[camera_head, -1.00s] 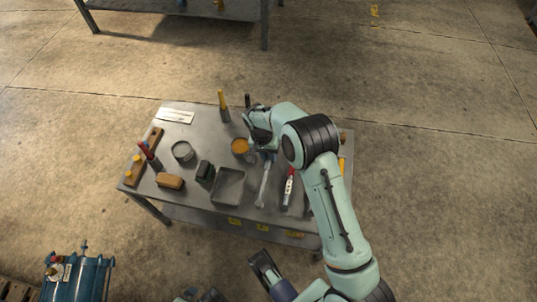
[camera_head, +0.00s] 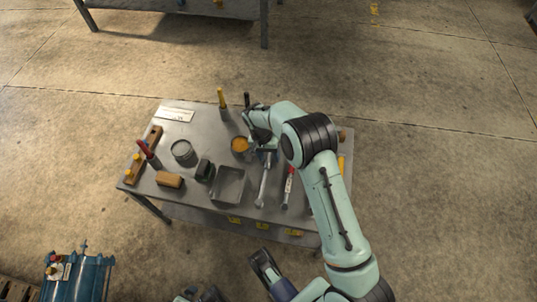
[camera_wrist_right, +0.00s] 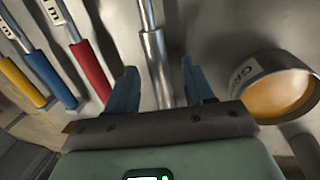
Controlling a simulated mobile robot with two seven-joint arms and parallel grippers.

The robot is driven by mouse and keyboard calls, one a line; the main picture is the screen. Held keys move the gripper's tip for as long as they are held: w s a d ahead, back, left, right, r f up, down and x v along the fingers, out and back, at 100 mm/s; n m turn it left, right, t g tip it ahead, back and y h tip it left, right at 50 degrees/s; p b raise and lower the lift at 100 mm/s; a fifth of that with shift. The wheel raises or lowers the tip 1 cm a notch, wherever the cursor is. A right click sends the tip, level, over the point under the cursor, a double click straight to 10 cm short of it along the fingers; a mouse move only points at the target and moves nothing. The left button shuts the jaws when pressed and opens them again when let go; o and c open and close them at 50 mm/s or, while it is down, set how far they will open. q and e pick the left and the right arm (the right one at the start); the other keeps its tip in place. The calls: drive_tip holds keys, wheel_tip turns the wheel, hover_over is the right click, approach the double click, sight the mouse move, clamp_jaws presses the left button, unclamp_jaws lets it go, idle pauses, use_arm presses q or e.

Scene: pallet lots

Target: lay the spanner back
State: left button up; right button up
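The spanner (camera_head: 264,186) is a long silver tool on the grey workbench top, lying roughly front to back between a shallow grey tray and a red-handled tool. My right gripper (camera_head: 268,152) is at its far end, and the wrist partly hides that end. In the right wrist view a silver shaft, seemingly the spanner (camera_wrist_right: 153,50), runs between the two blue fingers of the right gripper (camera_wrist_right: 160,88). The fingers are apart, with a gap on each side of the shaft.
A tin of orange grease (camera_head: 240,145) stands just left of the right gripper. The grey tray (camera_head: 229,186), a red-handled tool (camera_head: 288,188), a round can (camera_head: 182,151) and a wooden block (camera_head: 169,180) share the bench (camera_head: 205,135). Labelled red, blue and yellow handles (camera_wrist_right: 90,70) show in the wrist view.

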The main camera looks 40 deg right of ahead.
drive_tip(key=shift+r, duration=0.25)
drive_tip(key=r, duration=0.1)
drive_tip(key=r+p, duration=0.1)
drive_tip(key=r, duration=0.1)
drive_tip(key=shift+w+a+r, duration=0.1)
drive_tip(key=shift+w+a, duration=0.05)
drive_tip(key=shift+w, duration=0.2)
use_arm(q)
drive_tip(key=shift+g, duration=0.4)
drive_tip(key=r, duration=0.1)
drive_tip(key=s+d+r+p, duration=0.2)
drive_tip(key=shift+s+r, duration=0.1)
drive_tip(key=shift+r, duration=0.3)
use_arm(e)
wheel_tip(320, 180, up, 9)
drive_tip(key=w+a, duration=0.1)
drive_tip(key=shift+w+r, duration=0.2)
drive_tip(key=shift+w, duration=0.1)
